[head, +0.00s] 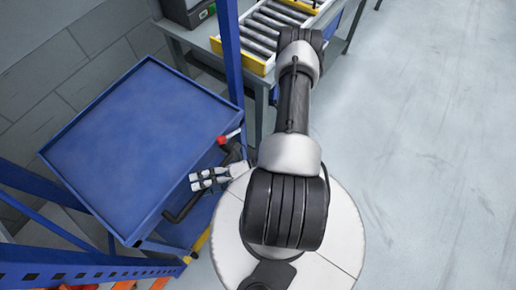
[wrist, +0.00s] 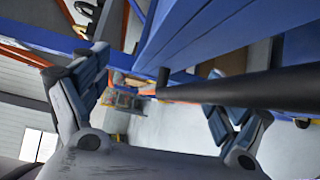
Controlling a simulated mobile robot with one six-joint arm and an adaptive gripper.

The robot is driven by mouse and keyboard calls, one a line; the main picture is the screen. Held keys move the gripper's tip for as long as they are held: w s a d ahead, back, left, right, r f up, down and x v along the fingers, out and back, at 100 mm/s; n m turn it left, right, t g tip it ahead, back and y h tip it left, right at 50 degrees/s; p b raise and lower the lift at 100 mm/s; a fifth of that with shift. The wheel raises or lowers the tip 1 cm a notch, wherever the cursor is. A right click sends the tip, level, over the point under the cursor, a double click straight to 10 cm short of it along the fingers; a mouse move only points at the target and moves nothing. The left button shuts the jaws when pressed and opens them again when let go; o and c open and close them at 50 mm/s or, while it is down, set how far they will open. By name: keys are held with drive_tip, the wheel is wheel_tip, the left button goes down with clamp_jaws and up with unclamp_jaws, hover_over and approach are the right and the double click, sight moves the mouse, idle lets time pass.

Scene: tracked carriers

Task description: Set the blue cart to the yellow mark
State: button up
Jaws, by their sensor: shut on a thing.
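The blue cart (head: 135,150), with a flat, empty tray top, stands at the left in the head view, beside my round base. Its black handle (head: 186,209) runs along the side nearest me. My gripper (head: 198,181) is at that side and shut on the handle. In the wrist view the dark handle bar (wrist: 240,88) crosses by the fingers of my gripper (wrist: 155,105); the exact contact is hidden. A short yellow strip (head: 200,243) shows low beside the cart; I cannot tell whether it is the yellow mark.
A blue rack post (head: 229,50) rises beyond the cart, and a blue rack beam (head: 80,268) lies near the bottom left. A roller conveyor table (head: 262,38) stands behind. A grey block wall (head: 50,75) is at left. The floor at right (head: 425,130) is clear.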

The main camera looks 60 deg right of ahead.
drive_tip(key=shift+t, duration=0.3)
drive_tip(key=shift+r+b+v, duration=0.2)
drive_tip(key=shift+b+v, duration=0.1)
drive_tip(key=shift+v, duration=2.05)
drive_tip(key=c, duration=0.3)
drive_tip(key=shift+s+d+f, duration=0.1)
drive_tip(key=shift+s+d, duration=0.1)
drive_tip(key=shift+s, duration=0.3)
drive_tip(key=shift+c, duration=0.3)
drive_tip(key=shift+s+d, duration=0.25)
drive_tip(key=shift+s, duration=0.1)
drive_tip(key=shift+c, duration=0.5)
drive_tip(key=shift+s+d+f, duration=0.1)
drive_tip(key=shift+s, duration=0.05)
drive_tip(key=shift+c, duration=1)
drive_tip(key=shift+s+d+b, duration=0.35)
drive_tip(key=shift+s+d, duration=0.1)
drive_tip(key=shift+s, duration=0.1)
drive_tip(key=shift+c, duration=0.4)
drive_tip(key=s+d+f, duration=0.2)
drive_tip(key=s+d, duration=0.5)
drive_tip(key=d, duration=0.1)
drive_tip(key=shift+s, duration=0.3)
drive_tip(key=shift+f, duration=0.1)
